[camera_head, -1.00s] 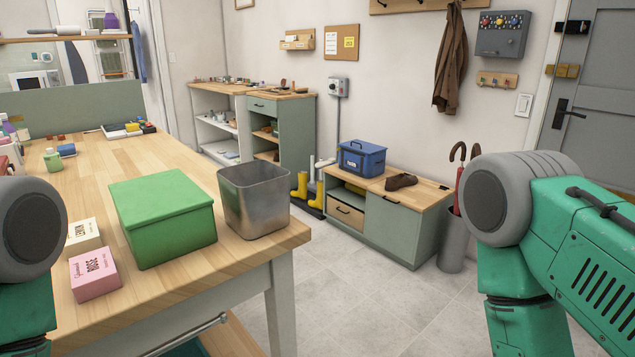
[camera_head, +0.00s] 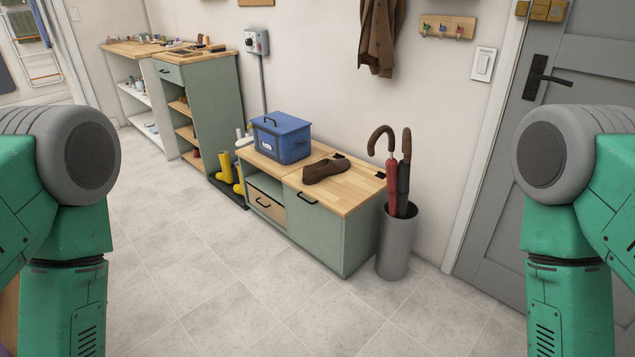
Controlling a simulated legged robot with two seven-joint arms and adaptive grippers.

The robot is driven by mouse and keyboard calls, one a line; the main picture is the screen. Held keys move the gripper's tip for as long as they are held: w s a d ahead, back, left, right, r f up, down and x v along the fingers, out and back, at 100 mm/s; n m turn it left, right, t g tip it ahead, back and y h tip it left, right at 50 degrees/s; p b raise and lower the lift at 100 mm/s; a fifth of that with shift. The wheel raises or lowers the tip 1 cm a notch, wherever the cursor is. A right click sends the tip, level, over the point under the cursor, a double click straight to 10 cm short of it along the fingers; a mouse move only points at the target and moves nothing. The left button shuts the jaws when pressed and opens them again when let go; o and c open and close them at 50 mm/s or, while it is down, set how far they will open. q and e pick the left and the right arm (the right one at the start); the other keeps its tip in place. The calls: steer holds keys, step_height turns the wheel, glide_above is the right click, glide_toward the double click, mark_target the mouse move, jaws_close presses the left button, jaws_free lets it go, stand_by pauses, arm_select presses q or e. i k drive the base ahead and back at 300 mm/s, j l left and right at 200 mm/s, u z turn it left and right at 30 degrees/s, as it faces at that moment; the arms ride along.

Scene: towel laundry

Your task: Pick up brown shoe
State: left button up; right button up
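A brown shoe (camera_head: 327,170) lies on the wooden top of a low green bench cabinet (camera_head: 350,193) against the wall. It is to the right of a blue lidded box (camera_head: 282,138) on the same top, with a small gap between them. Only one brown shoe is visible. My two green arms show at the left and right edges of the view, well apart from the shoe. Both grippers are out of view, so their state does not show.
An umbrella stand (camera_head: 397,245) with two umbrellas stands right of the cabinet. Yellow boots (camera_head: 226,174) stand on a dark tray at its left. A taller green shelf unit (camera_head: 211,110) is further left. A grey door (camera_head: 590,65) is at right. The tiled floor in front is clear.

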mark_target(327, 166)
steer(key=i+l, duration=0.1)
steer(key=i, duration=0.2)
steer(key=z, duration=0.25)
steer(key=i+j+z, duration=0.15)
steer(key=z, duration=0.2)
steer(key=i+j+z, duration=0.55)
steer(key=z, duration=0.2)
steer(key=i+j, duration=0.15)
steer(key=j, duration=0.2)
steer(key=i+j+z, duration=0.1)
steer(key=j, duration=0.25)
steer(key=i+j, duration=0.4)
steer(key=j, duration=0.3)
steer(key=i+j+z, duration=0.1)
steer(key=j, duration=0.25)
steer(key=i+j, duration=0.2)
steer(key=j, duration=0.15)
steer(key=i+j, duration=0.1)
steer(key=j, duration=0.25)
steer(key=i+z, duration=0.05)
